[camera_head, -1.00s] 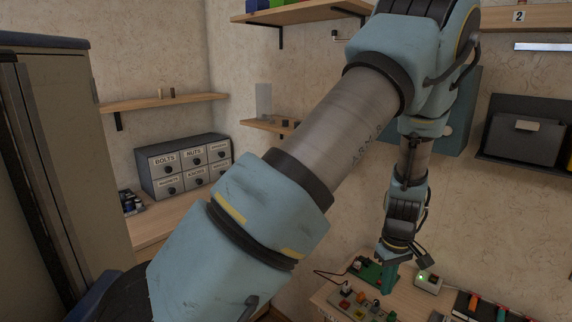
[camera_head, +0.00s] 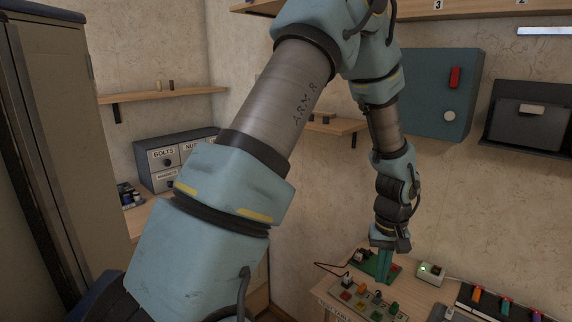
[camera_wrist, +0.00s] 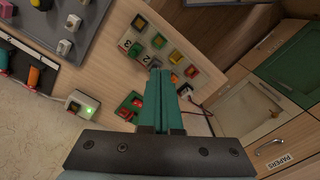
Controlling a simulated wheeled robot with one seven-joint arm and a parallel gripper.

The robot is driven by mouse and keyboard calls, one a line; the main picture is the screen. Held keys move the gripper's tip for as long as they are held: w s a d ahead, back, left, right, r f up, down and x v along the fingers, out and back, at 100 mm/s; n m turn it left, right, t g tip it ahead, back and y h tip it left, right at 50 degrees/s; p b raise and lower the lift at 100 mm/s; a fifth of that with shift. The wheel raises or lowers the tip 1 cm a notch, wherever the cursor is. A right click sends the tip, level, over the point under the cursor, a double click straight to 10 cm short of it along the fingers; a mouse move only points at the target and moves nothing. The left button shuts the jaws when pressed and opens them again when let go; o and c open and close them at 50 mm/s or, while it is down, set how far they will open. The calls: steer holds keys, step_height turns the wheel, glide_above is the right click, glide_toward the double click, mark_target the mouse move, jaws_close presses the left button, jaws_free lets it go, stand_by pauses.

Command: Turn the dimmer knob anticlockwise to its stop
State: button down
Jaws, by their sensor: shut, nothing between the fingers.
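My gripper (camera_head: 384,278) points down over the bench at the right, its teal fingers together and empty. In the wrist view its fingertips (camera_wrist: 160,76) overlap the near edge of a pale control panel (camera_wrist: 205,72). The panel (camera_head: 338,292) carries several coloured buttons and knobs. A small grey knob-like part (camera_wrist: 154,63) shows just beyond the fingertips; contact cannot be told. No label marks the dimmer knob, so I cannot tell which control it is. A round white knob (camera_head: 449,116) sits on the teal wall box (camera_head: 425,85), far above the gripper.
A green board (camera_head: 362,268) lies behind the fingers, beside the panel. A white box with a green light (camera_head: 432,271) stands to its right. A dark tray (camera_head: 500,303) with coloured-handled items is further right. A shelf (camera_head: 335,124) juts from the wall left of my forearm.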

mark_target(380, 298)
steer(key=shift+m, duration=0.3)
step_height(380, 298, down, 7)
steer(key=b, duration=0.5)
steer(key=shift+w+r, duration=0.15)
steer(key=shift+w+d, duration=0.3)
steer(key=shift+w, duration=0.15)
stand_by(0.9)
steer(key=shift+d, duration=0.45)
stand_by(0.3)
steer(key=shift+s, duration=0.5)
step_height(380, 298, up, 6)
steer(key=p, duration=0.4)
